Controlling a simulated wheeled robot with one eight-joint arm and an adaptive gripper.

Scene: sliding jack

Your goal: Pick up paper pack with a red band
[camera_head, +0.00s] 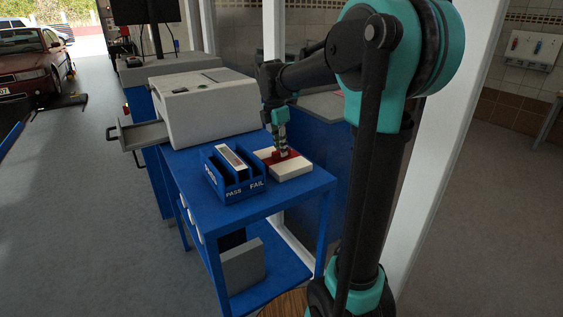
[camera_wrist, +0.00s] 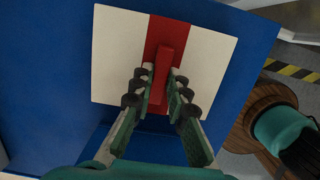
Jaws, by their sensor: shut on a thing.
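The paper pack (camera_head: 293,171) is a flat white block with a red band across its middle, lying near the right edge of the blue table. In the wrist view, the pack (camera_wrist: 118,50) fills the upper middle, and a raised red grip (camera_wrist: 163,62) stands on its band. My gripper (camera_head: 281,153) points down over the pack. In the wrist view, my gripper's fingers (camera_wrist: 160,88) are closed on either side of the red grip. The fingers hide part of the grip. The pack looks flat on the table; I cannot make out a gap under it.
A blue PASS/FAIL tray (camera_head: 246,191) stands just left of the pack, with an item in one slot. A white printer-like machine (camera_head: 204,107) is behind, with an open drawer (camera_head: 143,135) at its left. The blue table (camera_head: 262,207) has clear room in front. A white post (camera_head: 430,150) rises at right.

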